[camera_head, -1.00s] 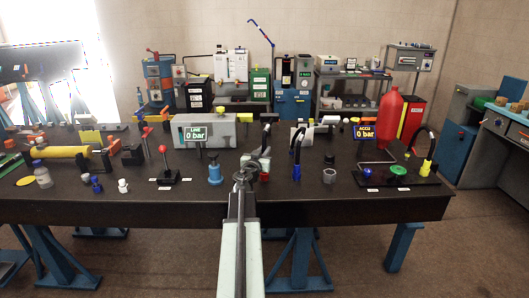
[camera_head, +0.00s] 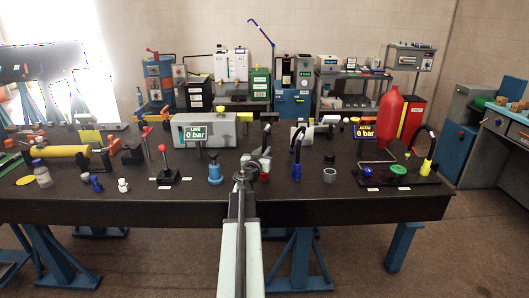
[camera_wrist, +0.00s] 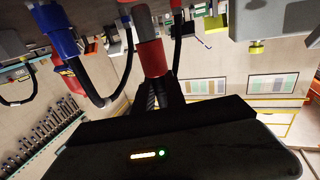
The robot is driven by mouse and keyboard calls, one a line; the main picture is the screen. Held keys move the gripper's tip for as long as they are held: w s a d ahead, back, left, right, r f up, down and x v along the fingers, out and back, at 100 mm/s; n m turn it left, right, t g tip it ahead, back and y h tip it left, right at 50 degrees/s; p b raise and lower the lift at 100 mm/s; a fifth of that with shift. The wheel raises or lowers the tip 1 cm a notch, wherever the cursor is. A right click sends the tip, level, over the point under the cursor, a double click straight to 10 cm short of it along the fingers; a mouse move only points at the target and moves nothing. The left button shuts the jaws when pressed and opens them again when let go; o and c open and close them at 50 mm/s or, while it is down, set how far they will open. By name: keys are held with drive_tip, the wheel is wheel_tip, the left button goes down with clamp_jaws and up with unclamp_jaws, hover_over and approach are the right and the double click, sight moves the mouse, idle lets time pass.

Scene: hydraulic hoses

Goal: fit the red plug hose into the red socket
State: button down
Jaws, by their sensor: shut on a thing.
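In the wrist view my gripper (camera_wrist: 158,92) is shut on the red plug (camera_wrist: 151,58), whose red body stands out beyond the dark fingers. A grey collar with a red edge (camera_wrist: 143,20) lies at its far end; I cannot tell whether they touch. A black hose (camera_wrist: 178,40) runs up behind the plug. In the head view my gripper (camera_head: 245,175) is over the front middle of the bench, and it hides most of the plug. A small red part (camera_head: 264,177) shows just right of it. I cannot clearly make out the red socket.
The blue plug hose (camera_head: 297,165) stands to the right, and it also shows in the wrist view (camera_wrist: 55,30). A blue fitting (camera_head: 215,174) stands to the left. The grey LINE block (camera_head: 222,131) is behind. A yellow plug hose (camera_head: 426,166) is at far right.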

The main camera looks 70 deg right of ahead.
drive_tip(key=shift+f+b, duration=2)
drive_tip(key=shift+f, duration=0.05)
drive_tip(key=c, duration=1.3)
unclamp_jaws()
drive_tip(key=shift+a, duration=0.15)
drive_tip(key=a, duration=0.7)
drive_tip(key=shift+s+a, duration=0.1)
drive_tip(key=shift+a, duration=0.25)
drive_tip(key=shift+d, duration=0.1)
